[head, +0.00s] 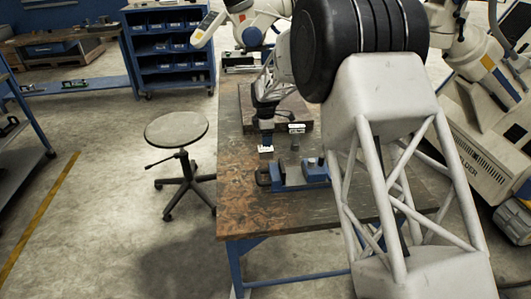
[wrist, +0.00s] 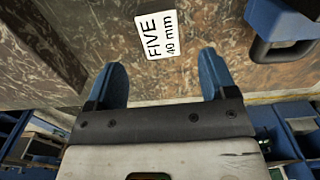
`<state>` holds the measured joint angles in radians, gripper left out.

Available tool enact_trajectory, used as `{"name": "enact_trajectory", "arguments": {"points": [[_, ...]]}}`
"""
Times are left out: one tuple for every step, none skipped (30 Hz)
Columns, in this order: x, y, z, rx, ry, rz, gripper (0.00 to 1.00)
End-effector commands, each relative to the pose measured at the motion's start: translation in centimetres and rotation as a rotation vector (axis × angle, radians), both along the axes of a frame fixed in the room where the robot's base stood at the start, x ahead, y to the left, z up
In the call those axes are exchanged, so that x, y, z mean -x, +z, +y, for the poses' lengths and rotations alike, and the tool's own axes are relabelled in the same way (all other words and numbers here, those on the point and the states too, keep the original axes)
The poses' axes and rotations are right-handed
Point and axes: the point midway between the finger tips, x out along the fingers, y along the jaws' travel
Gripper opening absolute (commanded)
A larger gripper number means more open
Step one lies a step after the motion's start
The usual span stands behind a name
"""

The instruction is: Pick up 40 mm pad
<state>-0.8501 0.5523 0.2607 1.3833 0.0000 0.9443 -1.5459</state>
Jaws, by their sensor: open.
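A blue fixture (head: 292,180) stands at the bench's front; part of it (wrist: 281,24) shows upper right in the wrist view. A dark slab (wrist: 34,42) lies left in the wrist view. A small grey block (head: 295,147) stands nearby. The workbench (head: 240,208) is bare at front left.

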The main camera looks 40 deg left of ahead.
Motion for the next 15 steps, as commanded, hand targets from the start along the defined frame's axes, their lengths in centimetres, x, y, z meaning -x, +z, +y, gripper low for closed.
{"name": "enact_trajectory", "arguments": {"points": [[0.0, -0.5, 0.0, 0.001, 0.0, 0.001, 0.78], [0.0, -0.7, 0.0, 0.001, 0.0, 0.001, 0.78], [0.0, -1.1, 0.0, 0.001, 0.0, 0.001, 0.78], [0.0, -1.3, 0.0, 0.001, 0.0, 0.001, 0.78], [0.0, -1.6, 0.0, 0.001, 0.0, 0.001, 0.78], [0.0, -1.9, 0.0, 0.001, 0.0, 0.001, 0.78], [0.0, -2.0, 0.0, 0.001, 0.0, 0.001, 0.78], [0.0, -2.1, 0.0, 0.001, 0.0, 0.001, 0.78], [0.0, -2.2, 0.0, 0.001, -0.001, 0.001, 0.78], [0.0, -2.3, 0.0, 0.001, -0.001, 0.001, 0.78], [0.0, -2.3, 0.0, 0.001, -0.001, 0.001, 0.78], [0.0, -2.3, 0.0, 0.001, -0.001, 0.001, 0.78], [0.0, -2.3, 0.0, 0.001, -0.001, 0.001, 0.78], [0.0, -2.3, 0.0, 0.001, -0.001, 0.001, 0.78], [0.0, -2.3, 0.0, 0.001, -0.001, 0.001, 0.78]]}}
